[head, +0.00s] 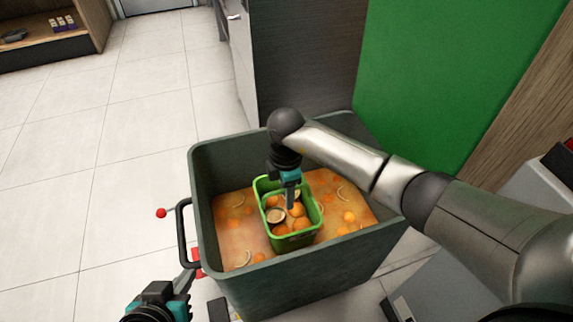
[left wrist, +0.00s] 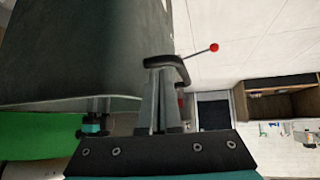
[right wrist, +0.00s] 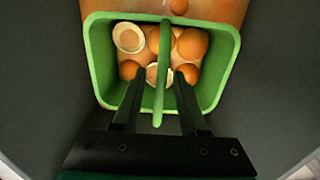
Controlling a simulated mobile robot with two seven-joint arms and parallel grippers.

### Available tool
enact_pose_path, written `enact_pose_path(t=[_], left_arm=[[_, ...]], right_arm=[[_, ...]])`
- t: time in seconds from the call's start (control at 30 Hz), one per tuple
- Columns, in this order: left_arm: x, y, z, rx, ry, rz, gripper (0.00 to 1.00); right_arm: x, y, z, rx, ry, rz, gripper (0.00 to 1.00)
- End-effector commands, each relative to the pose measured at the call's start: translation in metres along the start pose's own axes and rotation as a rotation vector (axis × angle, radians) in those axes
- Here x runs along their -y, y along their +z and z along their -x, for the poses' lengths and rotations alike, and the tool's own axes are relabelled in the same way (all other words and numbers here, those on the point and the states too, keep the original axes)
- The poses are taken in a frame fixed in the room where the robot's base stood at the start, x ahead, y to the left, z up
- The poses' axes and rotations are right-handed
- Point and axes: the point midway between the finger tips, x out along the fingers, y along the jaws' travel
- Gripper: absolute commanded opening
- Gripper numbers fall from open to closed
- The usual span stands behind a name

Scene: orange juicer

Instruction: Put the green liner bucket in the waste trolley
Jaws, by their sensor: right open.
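The green liner bucket (head: 309,227) sits inside the grey waste trolley (head: 285,275), upright among orange pulp, and holds oranges and cut peel. In the right wrist view, its green handle (right wrist: 164,75) runs between the two spread fingers of my right gripper (right wrist: 158,85). That gripper (head: 290,207) is open and reaches down into the bucket from above. My left gripper (head: 188,272) is at the trolley's dark side handle (head: 181,235). In the left wrist view, its fingers (left wrist: 161,72) are close together on that handle (left wrist: 180,72).
Orange pulp and peel (head: 236,215) cover the trolley's inside around the bucket. A green panel (head: 450,75) and a dark cabinet (head: 305,65) stand behind the trolley. A red-knobbed lever (head: 161,213) sticks out left of the handle. The tiled floor on the left is clear.

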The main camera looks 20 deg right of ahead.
Motion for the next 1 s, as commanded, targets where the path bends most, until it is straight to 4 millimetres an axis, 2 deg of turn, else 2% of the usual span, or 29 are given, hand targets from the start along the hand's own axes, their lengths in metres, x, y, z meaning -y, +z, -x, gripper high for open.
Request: enact_pose_path(t=[0.33,0.53,1.0], left_arm=[[0.022,0.015,0.024,0.205,-0.061,0.006,0.00],[0.035,0.032,0.039,0.366,-0.099,0.022,0.00],[0.036,0.075,-0.001,0.452,-0.092,0.024,0.00]], right_arm=[[0.000,0.001,0.023,0.001,0.001,0.000,0.42],[0.000,0.000,0.049,0.000,0.001,0.000,0.42],[0.000,0.000,0.098,0.000,0.000,0.000,0.42]])
